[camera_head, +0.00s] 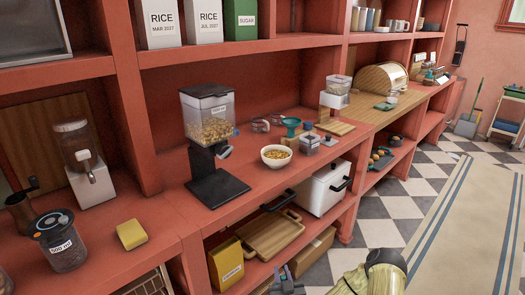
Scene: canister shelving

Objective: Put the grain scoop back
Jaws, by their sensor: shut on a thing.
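My gripper (286,280) shows at the bottom edge, partly cut off, in front of the lower shelf. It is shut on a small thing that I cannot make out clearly. I cannot pick out the grain scoop for certain. A clear grain dispenser (208,118) with a black base stands on the red counter, partly filled with grain. A grey round part (224,151) sticks out at its right side. A white bowl of grain (276,155) stands to its right. A teal funnel (290,124) and a metal cup (260,125) are behind the bowl.
A yellow block (131,234) and a dark-lidded jar (59,240) are at the front left of the counter. The lower shelf holds a yellow box (226,262), a wooden tray (271,234) and a white bin (323,187).

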